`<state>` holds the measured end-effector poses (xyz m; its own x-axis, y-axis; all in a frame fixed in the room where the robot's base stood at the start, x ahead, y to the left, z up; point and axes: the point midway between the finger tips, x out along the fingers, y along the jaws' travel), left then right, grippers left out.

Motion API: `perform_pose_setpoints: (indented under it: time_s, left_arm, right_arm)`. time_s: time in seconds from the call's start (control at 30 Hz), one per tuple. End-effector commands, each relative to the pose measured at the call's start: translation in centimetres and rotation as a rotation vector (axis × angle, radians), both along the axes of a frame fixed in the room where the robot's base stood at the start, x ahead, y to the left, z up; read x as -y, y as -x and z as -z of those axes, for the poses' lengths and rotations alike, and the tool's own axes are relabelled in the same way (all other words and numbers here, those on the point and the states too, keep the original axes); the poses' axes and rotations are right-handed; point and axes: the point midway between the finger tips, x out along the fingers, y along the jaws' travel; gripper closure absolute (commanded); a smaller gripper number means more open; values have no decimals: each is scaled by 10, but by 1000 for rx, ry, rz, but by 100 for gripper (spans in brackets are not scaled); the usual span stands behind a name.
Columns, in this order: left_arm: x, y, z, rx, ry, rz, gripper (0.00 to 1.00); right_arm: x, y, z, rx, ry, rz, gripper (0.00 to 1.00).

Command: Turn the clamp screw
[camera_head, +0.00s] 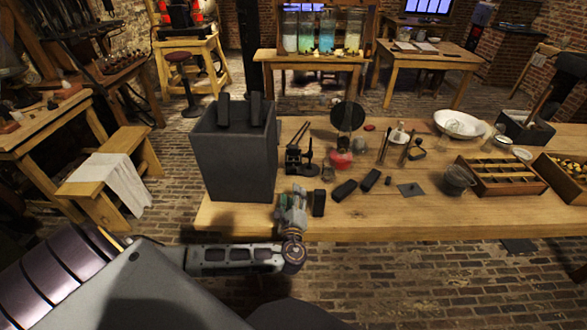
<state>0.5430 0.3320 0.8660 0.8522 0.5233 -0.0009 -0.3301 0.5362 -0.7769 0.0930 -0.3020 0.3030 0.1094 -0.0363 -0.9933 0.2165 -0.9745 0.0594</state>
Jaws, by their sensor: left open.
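My left arm comes in from the lower left. Its left gripper (291,206) is small in view at the front edge of the wooden table (420,226), open, in front of the dark grey box and just left of a small black block (319,203). A small black metal stand (302,157) rises on the table behind the gripper, apart from it. The clamp screw cannot be made out for certain at this size. My right gripper is not in view.
A large dark grey box (234,160) with black blocks on top stands at the table's left end. Black blocks (345,190) lie mid-table, near a round dark disc (347,116). A compartmented wooden tray (499,188) and a white bowl (460,124) are at right.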

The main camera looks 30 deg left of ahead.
Motion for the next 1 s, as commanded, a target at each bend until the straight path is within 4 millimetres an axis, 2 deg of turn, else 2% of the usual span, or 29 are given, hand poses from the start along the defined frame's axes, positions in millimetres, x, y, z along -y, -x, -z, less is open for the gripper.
perform_pose_setpoints:
  time_s: [0.47, 0.67, 1.0]
  left_arm:
    - [-2, -4, 0, 0, 0, 0, 48]
    - [-10, -17, -1, 1, -2, 0, 48]
    - [-31, -51, -1, 1, 0, -1, 48]
  right_arm:
    - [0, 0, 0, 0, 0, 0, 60]
    - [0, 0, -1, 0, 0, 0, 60]
    - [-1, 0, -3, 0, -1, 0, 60]
